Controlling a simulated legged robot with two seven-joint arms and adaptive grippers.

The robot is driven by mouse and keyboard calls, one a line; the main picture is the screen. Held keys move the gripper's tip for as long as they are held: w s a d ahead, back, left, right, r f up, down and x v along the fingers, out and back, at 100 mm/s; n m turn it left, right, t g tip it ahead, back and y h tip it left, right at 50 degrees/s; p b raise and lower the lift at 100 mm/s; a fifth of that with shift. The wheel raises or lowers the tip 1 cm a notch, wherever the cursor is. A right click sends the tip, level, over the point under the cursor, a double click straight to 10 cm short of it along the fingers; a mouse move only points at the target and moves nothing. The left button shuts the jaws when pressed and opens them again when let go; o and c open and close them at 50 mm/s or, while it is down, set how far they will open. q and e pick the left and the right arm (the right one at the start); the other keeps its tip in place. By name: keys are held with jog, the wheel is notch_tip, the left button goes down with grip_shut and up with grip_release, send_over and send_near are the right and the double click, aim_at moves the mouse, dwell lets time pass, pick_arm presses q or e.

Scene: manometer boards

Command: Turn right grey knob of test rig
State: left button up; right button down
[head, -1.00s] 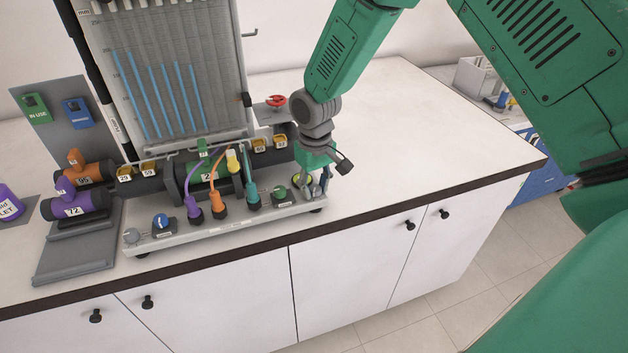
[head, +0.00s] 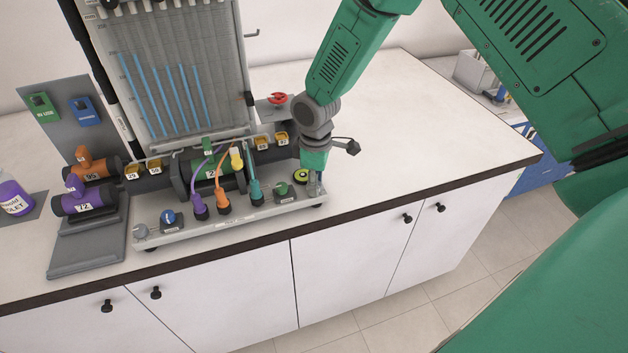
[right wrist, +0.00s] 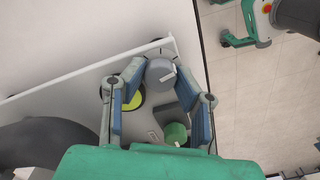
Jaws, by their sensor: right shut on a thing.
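The test rig (head: 235,232) is a pale base with a tall manometer board on the worktop. Its right grey knob (right wrist: 160,73) shows in the right wrist view between my fingertips. My right gripper (right wrist: 160,80) is shut on this knob, one finger on each side. In the head view my right gripper (head: 314,184) points down at the right end of the base and hides the knob. Another grey knob (head: 140,231) sits at the left end of the base. My left gripper is not in view.
A green knob (head: 282,189) and a yellow-green round part (head: 301,176) are close to my right gripper. Purple, orange and teal hoses rise from the base. The worktop (head: 430,130) to the right is clear.

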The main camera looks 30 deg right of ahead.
jog(key=shift+w+d+r+n, duration=0.1)
jog(key=shift+w+r+n, duration=0.1)
jog(key=shift+n, duration=0.2)
jog(key=c, duration=1.3)
grip_release()
jog(key=shift+o, duration=0.2)
jog(key=shift+s, duration=0.1)
jog(key=shift+f, duration=0.1)
jog(key=shift+f, duration=0.1)
